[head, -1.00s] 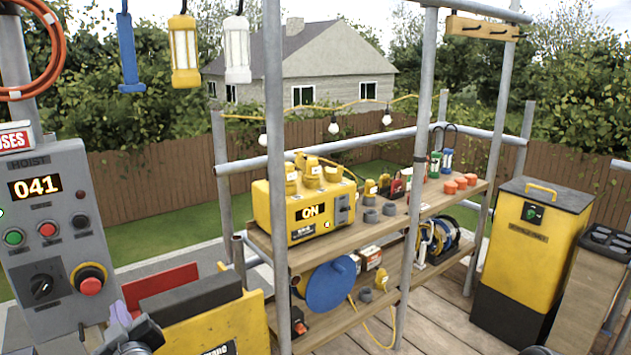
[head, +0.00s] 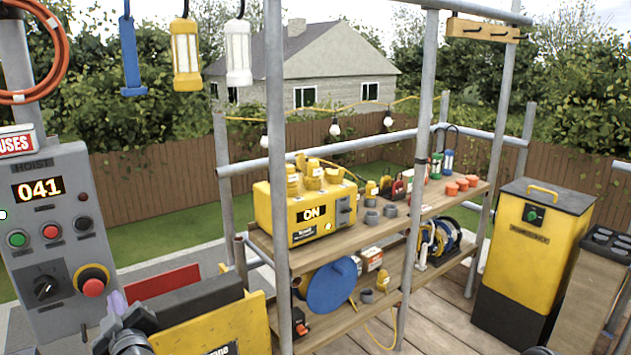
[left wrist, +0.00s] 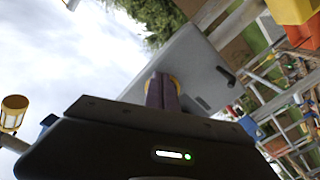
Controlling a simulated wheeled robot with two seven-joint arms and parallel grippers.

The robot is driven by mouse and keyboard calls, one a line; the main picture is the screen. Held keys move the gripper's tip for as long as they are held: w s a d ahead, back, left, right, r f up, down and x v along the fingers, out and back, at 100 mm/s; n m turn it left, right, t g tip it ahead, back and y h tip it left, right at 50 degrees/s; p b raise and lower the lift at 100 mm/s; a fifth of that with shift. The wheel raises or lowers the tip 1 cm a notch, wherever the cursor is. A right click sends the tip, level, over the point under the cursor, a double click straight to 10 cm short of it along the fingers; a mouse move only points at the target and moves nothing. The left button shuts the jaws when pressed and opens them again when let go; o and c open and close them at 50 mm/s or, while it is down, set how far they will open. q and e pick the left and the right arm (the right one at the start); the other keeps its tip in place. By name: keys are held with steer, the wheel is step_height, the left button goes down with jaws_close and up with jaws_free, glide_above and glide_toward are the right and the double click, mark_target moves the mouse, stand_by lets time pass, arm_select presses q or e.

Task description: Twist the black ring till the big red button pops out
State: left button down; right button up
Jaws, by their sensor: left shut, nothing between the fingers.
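The grey hoist panel (head: 50,215) stands at the left in the head view. The big red button (head: 93,288) sits at its lower right. The black ring (head: 91,277) is around the button's base, with a yellow disc behind it. My left gripper (head: 117,303) is just right of and below the button, apart from it in this picture, with its purple fingers shut and empty. In the left wrist view, the shut fingers (left wrist: 161,92) point at the panel (left wrist: 195,65) and hide the button and ring; only yellow edges show. My right gripper is not in view.
The panel also bears a display reading 041, small buttons and a black rotary knob (head: 43,288). A yellow box (head: 225,325) and red board (head: 160,283) are right of my left gripper. A scaffold pole (head: 277,180) and a tool shelf (head: 350,240) stand farther right.

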mark_target(111, 285)
arm_select(q)
steer(key=shift+w+a+f+b, duration=0.15)
steer(key=shift+w+a+b, duration=0.25)
steer(key=shift+w, duration=0.1)
steer(key=shift+x, duration=0.95)
